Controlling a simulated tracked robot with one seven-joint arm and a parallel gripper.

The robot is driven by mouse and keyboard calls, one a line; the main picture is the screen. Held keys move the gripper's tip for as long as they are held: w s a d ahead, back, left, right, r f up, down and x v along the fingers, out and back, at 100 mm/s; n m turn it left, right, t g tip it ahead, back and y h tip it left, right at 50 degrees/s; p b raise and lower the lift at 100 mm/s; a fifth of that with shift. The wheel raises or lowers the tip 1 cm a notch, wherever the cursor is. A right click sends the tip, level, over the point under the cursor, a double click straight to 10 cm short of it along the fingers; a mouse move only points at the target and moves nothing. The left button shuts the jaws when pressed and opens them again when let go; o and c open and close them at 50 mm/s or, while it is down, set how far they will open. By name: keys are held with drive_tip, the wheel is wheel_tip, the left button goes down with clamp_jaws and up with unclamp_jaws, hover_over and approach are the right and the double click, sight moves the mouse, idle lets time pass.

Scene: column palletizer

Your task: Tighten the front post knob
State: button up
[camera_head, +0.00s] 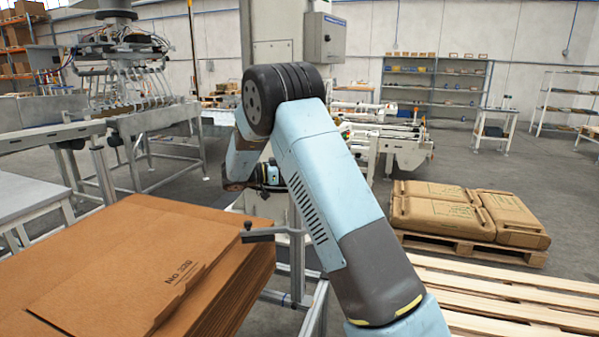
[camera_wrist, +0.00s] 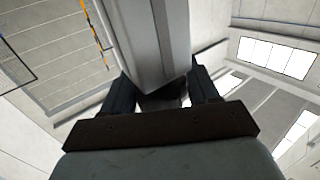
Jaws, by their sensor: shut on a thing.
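In the wrist view my gripper (camera_wrist: 163,92) has one dark finger on each side of a small dark piece, the knob (camera_wrist: 160,101), and is shut on it. The knob is mostly hidden by the fingers and the gripper's brown plate. A grey metal post (camera_wrist: 158,40) rises right beyond the knob, between the fingers. In the head view my forearm bends down behind my upper arm, and the fingers and knob cannot be made out. A grey upright post (camera_head: 297,255) with a dark side arm (camera_head: 264,234) stands just left of my arm.
A stack of brown cardboard sheets (camera_head: 130,265) fills the lower left. An empty wooden pallet (camera_head: 500,305) lies at the lower right, with a pallet of brown sacks (camera_head: 465,211) behind it. Conveyor frames (camera_head: 150,120) stand at the back left. Open floor lies farther right.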

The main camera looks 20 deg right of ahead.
idle(0.3)
drive_tip(key=o, duration=0.9)
drive_tip(key=shift+a, duration=0.1)
drive_tip(key=a, duration=1.3)
drive_tip(key=shift+w+a+f, duration=0.1)
drive_tip(key=shift+w+a, duration=0.1)
drive_tip(key=shift+a, duration=0.15)
